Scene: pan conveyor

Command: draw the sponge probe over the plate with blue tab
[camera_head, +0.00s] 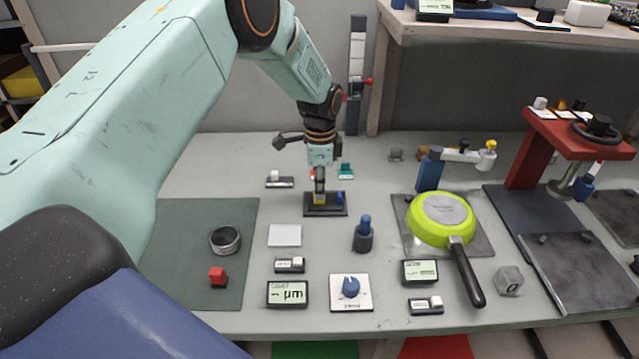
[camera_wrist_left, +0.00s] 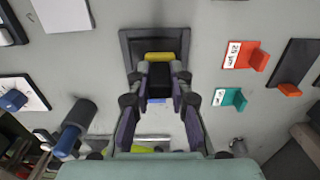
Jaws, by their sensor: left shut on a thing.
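The sponge probe (camera_head: 319,199) shows a yellow end below my left gripper (camera_head: 319,183), which is shut on its dark body. In the left wrist view the probe's dark block (camera_wrist_left: 160,75) sits between the two fingers, with the yellow sponge (camera_wrist_left: 160,57) along one side. Beneath it lies a dark plate (camera_head: 311,211) with a blue tab (camera_head: 340,197) at its right. The blue tab also shows in the left wrist view (camera_wrist_left: 156,101), partly hidden by the gripper. The probe is over the plate; I cannot tell whether they touch. My right gripper is not in view.
A blue-topped cylinder (camera_head: 363,237) stands front right of the plate. A white pad (camera_head: 285,236) lies front left. Red (camera_wrist_left: 260,58) and teal (camera_wrist_left: 236,99) tabbed pieces lie behind. A lime pan (camera_head: 436,216) rests at right, its handle pointing forward.

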